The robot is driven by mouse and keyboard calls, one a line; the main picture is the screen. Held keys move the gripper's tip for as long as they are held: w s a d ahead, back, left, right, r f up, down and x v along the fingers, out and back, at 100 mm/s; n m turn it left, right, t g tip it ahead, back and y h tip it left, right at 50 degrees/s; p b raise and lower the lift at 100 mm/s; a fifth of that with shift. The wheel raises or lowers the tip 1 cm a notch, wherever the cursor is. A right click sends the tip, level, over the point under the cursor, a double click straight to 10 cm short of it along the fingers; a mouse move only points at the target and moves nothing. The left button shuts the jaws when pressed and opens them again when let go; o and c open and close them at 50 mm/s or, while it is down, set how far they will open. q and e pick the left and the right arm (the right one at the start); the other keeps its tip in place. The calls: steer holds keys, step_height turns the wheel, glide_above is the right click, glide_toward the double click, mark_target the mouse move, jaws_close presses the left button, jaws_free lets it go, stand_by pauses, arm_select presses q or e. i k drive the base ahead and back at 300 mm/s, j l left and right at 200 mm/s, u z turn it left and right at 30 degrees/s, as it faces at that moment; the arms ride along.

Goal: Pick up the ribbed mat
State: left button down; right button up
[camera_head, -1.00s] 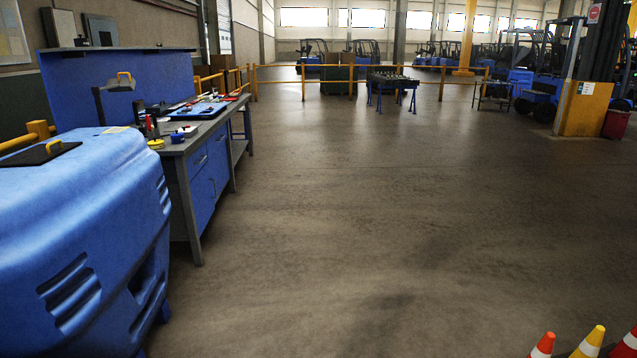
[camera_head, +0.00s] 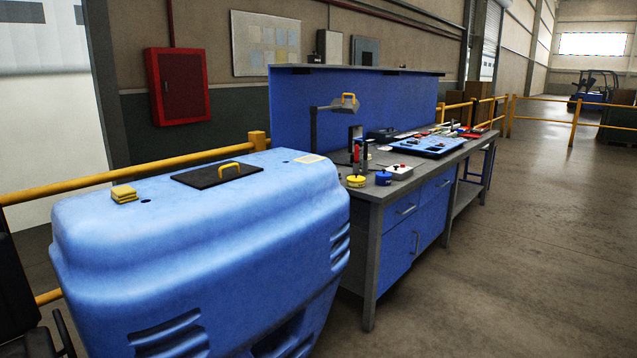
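Neither of my grippers shows in this view.
A grey-topped blue workbench (camera_head: 405,235) stands right of the blue body, with a blue tray (camera_head: 428,147) and small tools on it. A yellow rail (camera_head: 130,174) runs behind the blue body. The floor (camera_head: 500,270) at the right is clear.

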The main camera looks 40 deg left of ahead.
mark_target(212, 177)
steer(key=i+j+u, duration=0.15)
steer(key=i+u, duration=0.55)
steer(key=u, duration=0.15)
steer(key=i+l+u, duration=0.1)
steer(key=i+u, duration=0.3)
steer(key=i+l+u, duration=0.2)
steer(key=u, duration=0.25)
steer(key=i+l, duration=0.05)
steer(key=i, duration=0.05)
